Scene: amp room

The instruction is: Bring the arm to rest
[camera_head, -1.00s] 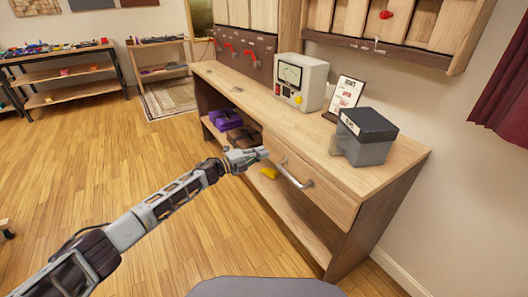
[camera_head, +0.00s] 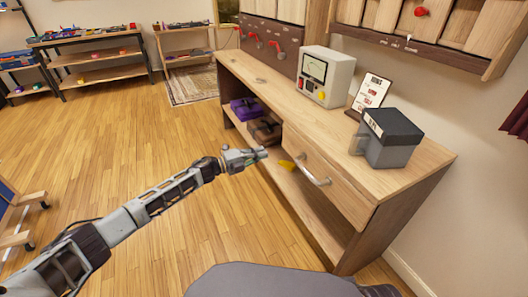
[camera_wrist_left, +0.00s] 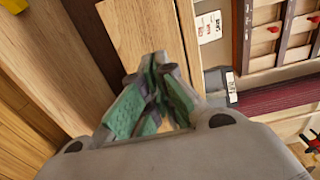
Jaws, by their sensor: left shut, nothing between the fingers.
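My left arm reaches in from the lower left of the head view. Its gripper (camera_head: 262,154) is in front of the wooden workbench (camera_head: 385,172), to the left of the drawer handle (camera_head: 314,170), and looks apart from it. In the left wrist view the green-padded fingers (camera_wrist_left: 154,98) are together with nothing between them. The drawer front (camera_head: 330,176) looks flush with the bench, though I cannot tell if it is fully shut. My right gripper is not in view.
On the bench stand a meter box (camera_head: 326,76), a small sign (camera_head: 370,95) and a grey box (camera_head: 390,138). A purple item (camera_head: 247,108) and a brown item (camera_head: 264,130) lie on the lower shelf, with a yellow piece (camera_head: 287,165) nearby. Wooden floor (camera_head: 150,130) is open to the left.

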